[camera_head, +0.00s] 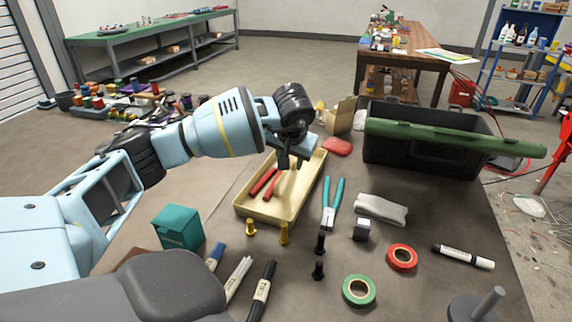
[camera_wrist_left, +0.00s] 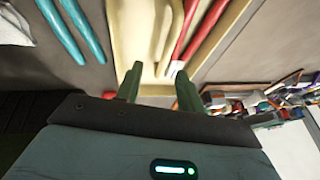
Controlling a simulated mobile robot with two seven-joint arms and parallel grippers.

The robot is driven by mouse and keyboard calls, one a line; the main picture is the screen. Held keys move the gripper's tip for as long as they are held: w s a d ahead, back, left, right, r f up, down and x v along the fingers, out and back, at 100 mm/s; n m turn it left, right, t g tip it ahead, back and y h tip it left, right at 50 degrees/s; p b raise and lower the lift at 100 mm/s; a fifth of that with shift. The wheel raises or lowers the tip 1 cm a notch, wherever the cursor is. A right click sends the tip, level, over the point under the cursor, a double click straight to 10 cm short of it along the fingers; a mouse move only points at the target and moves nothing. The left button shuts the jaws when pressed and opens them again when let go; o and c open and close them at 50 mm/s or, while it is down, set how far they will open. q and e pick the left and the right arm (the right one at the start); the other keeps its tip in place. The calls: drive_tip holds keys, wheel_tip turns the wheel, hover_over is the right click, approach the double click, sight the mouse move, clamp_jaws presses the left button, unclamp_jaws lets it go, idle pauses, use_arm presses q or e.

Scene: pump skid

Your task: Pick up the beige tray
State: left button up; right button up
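The beige tray (camera_head: 262,213) lies on the brown work surface in the head view, with red-handled pliers (camera_head: 264,182) inside it. In the left wrist view the tray (camera_wrist_left: 128,40) fills the upper middle, with the red handles (camera_wrist_left: 198,38) to the right. My left gripper (camera_head: 287,163) is over the far part of the tray and hides some of it. In the left wrist view its two fingers (camera_wrist_left: 159,72) are apart, with nothing clearly between them. Whether they touch the tray, I cannot tell. My right gripper is not in view.
Teal-handled pliers (camera_head: 332,203) lie close to the tray's right side. Yellow bolts (camera_head: 284,234) stand near its front edge. A teal box (camera_head: 178,228) is at the left, a red item (camera_head: 338,147) behind, and a black crate (camera_head: 420,155) at the back right.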

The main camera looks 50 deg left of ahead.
sight(286, 172)
use_arm(q)
drive_tip(key=shift+s+a+x, duration=0.1)
drive_tip(key=shift+a+x, duration=0.1)
drive_tip(key=shift+x, duration=0.95)
drive_tip(key=shift+s+a+x, duration=0.15)
drive_tip(key=shift+x, duration=1)
drive_tip(key=shift+w+a+f, duration=0.2)
drive_tip(key=shift+w+f, duration=0.05)
drive_tip(key=shift+f, duration=0.15)
drive_tip(key=shift+f, duration=0.25)
clamp_jaws()
